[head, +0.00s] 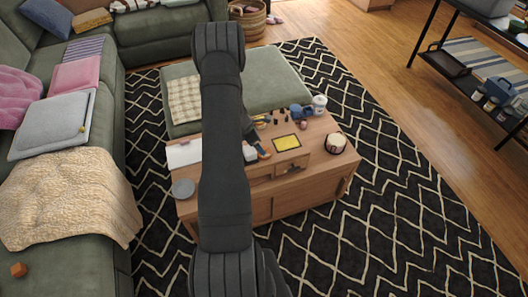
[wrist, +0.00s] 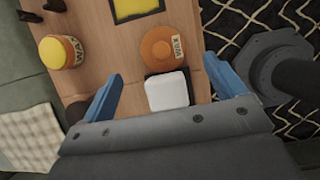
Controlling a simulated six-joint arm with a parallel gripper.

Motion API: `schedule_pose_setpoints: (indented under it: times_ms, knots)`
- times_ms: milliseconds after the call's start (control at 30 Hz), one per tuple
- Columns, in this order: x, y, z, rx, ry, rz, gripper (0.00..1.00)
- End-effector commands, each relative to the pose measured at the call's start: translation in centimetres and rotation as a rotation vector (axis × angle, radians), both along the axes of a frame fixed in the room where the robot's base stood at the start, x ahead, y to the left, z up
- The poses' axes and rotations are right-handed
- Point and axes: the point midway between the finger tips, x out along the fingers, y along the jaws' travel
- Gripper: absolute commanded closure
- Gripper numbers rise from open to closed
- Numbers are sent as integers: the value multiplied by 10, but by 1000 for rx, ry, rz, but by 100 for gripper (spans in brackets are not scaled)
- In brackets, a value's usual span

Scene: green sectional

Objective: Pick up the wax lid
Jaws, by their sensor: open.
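The wax lid (wrist: 170,47) is a round orange disc with a pale WAX label, lying on the wooden tabletop in the wrist view. My gripper (wrist: 162,69) is open, its blue fingers spread left and right. The lid lies just beyond the fingertips, slightly right of the middle between them. A white block-shaped thing (wrist: 167,91) sits on something dark between the fingers, nearer to me than the lid. In the head view my gripper is low over the tabletop, mostly hidden behind my dark arm; I cannot make out the lid clearly there.
An orange WAX jar (wrist: 60,52) stands left of the lid. A yellow panel in a dark frame (head: 287,143) lies beyond it. A white jar (head: 319,104) and a dark-and-cream jar (head: 335,143) stand at the right of the wooden table (head: 290,205). A grey round dish (head: 183,188) is at left.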

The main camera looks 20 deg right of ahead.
Motion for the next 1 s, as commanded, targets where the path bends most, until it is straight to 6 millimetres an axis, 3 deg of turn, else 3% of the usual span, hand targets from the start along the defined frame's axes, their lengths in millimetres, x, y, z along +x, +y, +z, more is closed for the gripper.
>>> schedule_pose_setpoints:
  times_ms: [267, 600, 900, 1000]
  knots:
    - [-1, -7, -18, 1, 0, 1, 11]
    - [-3, -24, -57, 1, 0, 0, 11]
    - [-3, -25, -60, 1, -2, 1, 11]
    - [-3, -25, -60, 1, -1, 0, 31]
